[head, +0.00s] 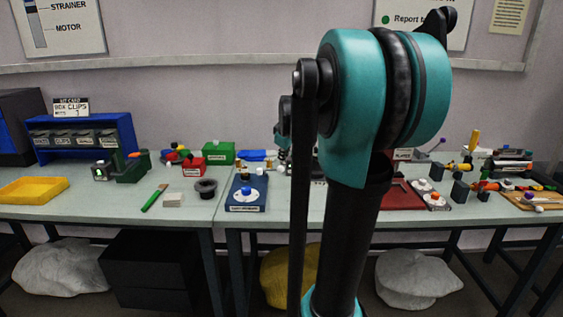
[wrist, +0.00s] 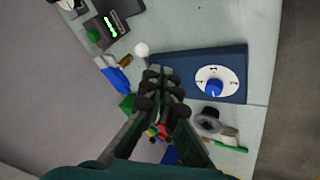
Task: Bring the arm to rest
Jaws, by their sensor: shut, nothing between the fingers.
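My arm, teal and black, rises through the middle of the head view and hides part of the bench behind it. My gripper (wrist: 163,92) shows in the wrist view with its dark fingers together and nothing between them. It appears above the bench, beside a dark blue plate (wrist: 183,62) with a white dial and a blue knob (wrist: 214,88). The same blue plate (head: 233,203) shows in the head view left of my arm. My gripper cannot be made out clearly in the head view.
Two pale benches (head: 100,207) run along the wall. A yellow tray (head: 33,190), a blue clip rack (head: 84,133), a green-handled tool (head: 153,198), and a dark round cup (head: 206,189) stand left. A red mat (head: 400,197) and a wooden board (head: 522,203) lie right. Sacks lie below.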

